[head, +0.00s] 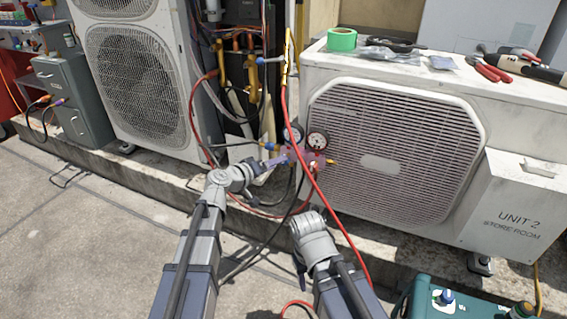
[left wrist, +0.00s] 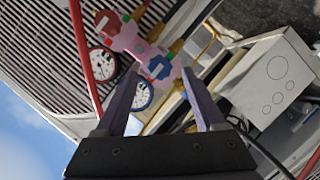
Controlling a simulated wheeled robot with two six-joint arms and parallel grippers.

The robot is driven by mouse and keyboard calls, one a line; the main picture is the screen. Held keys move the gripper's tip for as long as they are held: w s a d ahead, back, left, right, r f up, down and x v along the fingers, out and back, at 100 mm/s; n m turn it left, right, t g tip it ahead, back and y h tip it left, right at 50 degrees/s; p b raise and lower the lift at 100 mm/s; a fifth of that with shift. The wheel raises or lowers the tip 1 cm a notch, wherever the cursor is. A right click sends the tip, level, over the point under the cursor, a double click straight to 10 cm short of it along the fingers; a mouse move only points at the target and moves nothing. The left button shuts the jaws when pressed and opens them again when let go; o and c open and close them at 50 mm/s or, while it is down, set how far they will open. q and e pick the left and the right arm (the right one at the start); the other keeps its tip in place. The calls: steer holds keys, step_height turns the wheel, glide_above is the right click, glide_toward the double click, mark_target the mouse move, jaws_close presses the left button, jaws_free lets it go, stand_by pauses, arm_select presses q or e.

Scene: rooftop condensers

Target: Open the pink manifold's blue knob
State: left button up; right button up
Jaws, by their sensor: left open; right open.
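The pink manifold (head: 312,160) hangs in front of the right condenser with two round gauges above it. It also shows in the left wrist view (left wrist: 128,42), with a red knob (left wrist: 106,22) at one end and the blue knob (left wrist: 158,68) at the other. My left gripper (head: 284,159) is at the manifold's left end. In the left wrist view its two purple fingers (left wrist: 158,76) are spread apart, with the blue knob in line with the gap; contact cannot be told. My right gripper (head: 301,264) is low, nearer to me, mostly hidden by its own wrist, away from the manifold.
The condenser marked UNIT 2 (head: 400,160) stands behind the manifold, with green tape (head: 342,40) and pliers (head: 487,69) on top. A red hose (head: 335,222) runs down past my right wrist. A teal case (head: 455,300) sits front right. The floor at left is clear.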

mark_target(284, 165)
arm_select(q)
steer(key=b+x, duration=0.1)
steer(key=x, duration=0.3)
steer(key=shift+w+d, duration=0.2)
jaws_close()
stand_by(0.3)
